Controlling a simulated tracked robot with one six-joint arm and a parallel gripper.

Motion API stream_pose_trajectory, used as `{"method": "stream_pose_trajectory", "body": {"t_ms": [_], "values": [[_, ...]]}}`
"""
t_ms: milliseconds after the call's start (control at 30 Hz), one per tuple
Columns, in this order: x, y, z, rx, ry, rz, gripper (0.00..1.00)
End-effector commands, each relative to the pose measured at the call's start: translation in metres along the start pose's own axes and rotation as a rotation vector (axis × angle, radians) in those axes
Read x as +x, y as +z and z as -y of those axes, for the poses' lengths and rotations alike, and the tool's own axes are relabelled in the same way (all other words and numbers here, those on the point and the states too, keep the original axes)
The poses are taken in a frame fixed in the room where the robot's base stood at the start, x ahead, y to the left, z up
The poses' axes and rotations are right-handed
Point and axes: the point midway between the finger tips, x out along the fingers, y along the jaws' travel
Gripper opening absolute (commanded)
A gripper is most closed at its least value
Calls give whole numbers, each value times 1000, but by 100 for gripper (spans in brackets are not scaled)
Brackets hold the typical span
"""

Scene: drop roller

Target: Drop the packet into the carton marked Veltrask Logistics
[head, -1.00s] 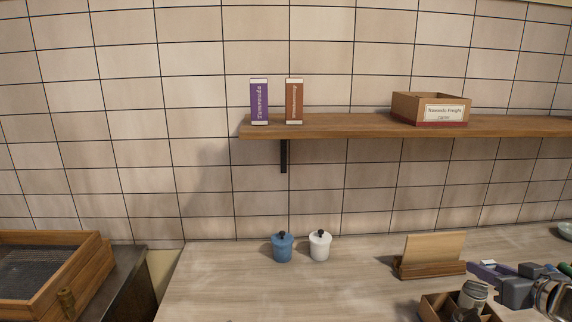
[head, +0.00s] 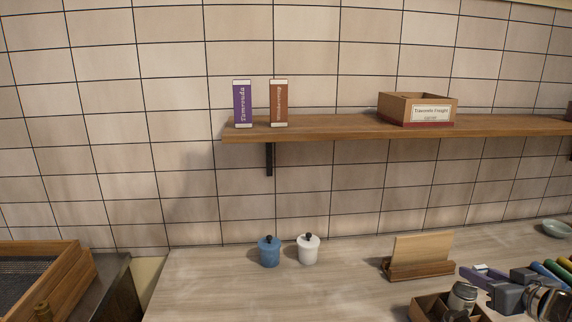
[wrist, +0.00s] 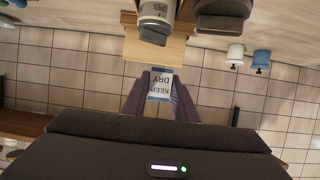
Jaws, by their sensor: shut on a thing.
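My gripper (head: 480,276) is at the lower right of the head view, over the counter beside the wooden card stand. In the wrist view its two dark fingers are shut on a packet (wrist: 160,86), which is white and blue and reads "KEEP DRY". In the head view only a small white bit of the packet (head: 482,267) shows at the fingers. An open brown carton (head: 431,110) stands on the wall shelf; its label seems to read "Travendo Freight". No label reading Veltrask Logistics is legible. A dark brown edge (head: 569,111) shows farther right on the shelf, cut off.
The wooden shelf (head: 330,129) also bears a purple box (head: 242,104) and a brown box (head: 279,103). On the counter are a blue jar (head: 269,252), a white jar (head: 308,250), a card stand (head: 422,258) and a green bowl (head: 556,229). The counter's left part is clear.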

Motion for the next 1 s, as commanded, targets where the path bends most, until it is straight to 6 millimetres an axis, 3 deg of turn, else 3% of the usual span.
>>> {"method": "stream_pose_trajectory", "body": {"t_ms": [400, 767, 800, 1000], "values": [[14, 34, -1, 1, 1, 0, 5], [14, 37, -1, 1, 3, 0, 5], [14, 37, -1, 1, 3, 0, 28], [14, 37, -2, 1, 3, 0, 43]]}}
